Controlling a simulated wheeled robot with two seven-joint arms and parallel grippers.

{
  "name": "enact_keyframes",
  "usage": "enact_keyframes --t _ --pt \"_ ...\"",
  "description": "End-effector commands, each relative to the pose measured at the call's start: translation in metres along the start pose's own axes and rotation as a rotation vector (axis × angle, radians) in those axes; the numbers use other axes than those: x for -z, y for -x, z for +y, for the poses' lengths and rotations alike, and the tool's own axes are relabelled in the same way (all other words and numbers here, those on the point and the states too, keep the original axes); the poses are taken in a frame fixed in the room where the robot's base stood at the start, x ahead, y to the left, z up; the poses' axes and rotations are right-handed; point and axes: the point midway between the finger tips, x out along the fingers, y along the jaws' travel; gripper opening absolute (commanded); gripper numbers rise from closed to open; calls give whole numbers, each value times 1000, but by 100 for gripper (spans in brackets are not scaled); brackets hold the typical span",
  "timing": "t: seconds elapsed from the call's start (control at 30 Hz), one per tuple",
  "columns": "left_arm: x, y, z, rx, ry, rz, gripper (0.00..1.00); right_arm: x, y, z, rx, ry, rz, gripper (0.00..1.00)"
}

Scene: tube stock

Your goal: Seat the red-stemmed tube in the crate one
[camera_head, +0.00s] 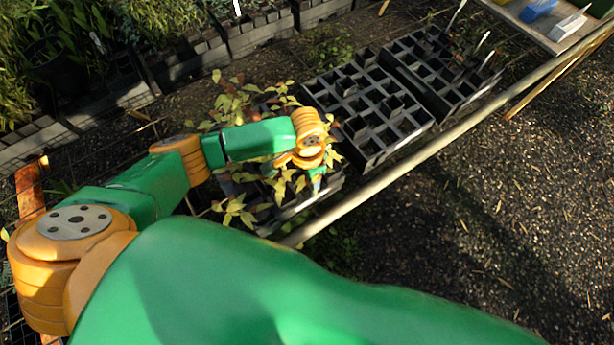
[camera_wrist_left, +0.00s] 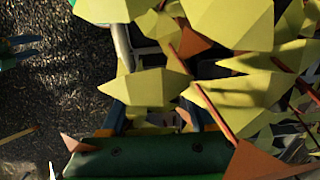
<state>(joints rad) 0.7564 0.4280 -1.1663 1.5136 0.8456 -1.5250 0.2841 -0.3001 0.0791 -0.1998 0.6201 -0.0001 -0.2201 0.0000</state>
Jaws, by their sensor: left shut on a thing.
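The red-stemmed tube's plant shows as yellow-green leaves (camera_head: 235,108) around my left wrist in the head view. The left wrist view shows its red stem (camera_wrist_left: 212,110) and large pointed leaves close up. My left gripper (camera_head: 316,173) is shut on this tube, over the near black crate (camera_head: 292,212). In the left wrist view the gripper's fingers (camera_wrist_left: 162,118) are partly covered by leaves. The tube body is hidden, and I cannot tell whether it touches the crate. Two more black celled crates, a middle one (camera_head: 372,152) and a far one (camera_head: 440,108), stand beyond it.
A pale rail (camera_head: 395,172) runs along the crates' right side. Planted trays (camera_head: 262,38) line the upper left. A board (camera_head: 530,22) with blue and white blocks is at top right. Gravel (camera_head: 500,190) on the right is open.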

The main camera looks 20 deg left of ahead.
Motion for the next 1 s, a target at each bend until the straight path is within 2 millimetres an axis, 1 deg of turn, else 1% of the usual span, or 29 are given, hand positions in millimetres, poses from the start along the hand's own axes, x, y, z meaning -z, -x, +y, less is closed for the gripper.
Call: enact_keyframes --t 0.3,0.33,0.43,0.9,0.97,1.0 --pt "0 -4 0 0 1 -1 0 0 2 0 0 0 0 50" --pt "0 -4 0 0 0 -1 69 0 2 0 0 0 0 50" --pt "0 -4 0 0 0 -1 96 0 1 0 0 0 0 50" --pt "0 -5 -1 2 1 -1 96 0 1 1 -1 1 0 50" --pt "0 -2 -1 2 1 0 96 0 2 1 -1 1 0 50" --pt "0 3 0 1 0 2 96 0 2 1 -1 1 0 50"
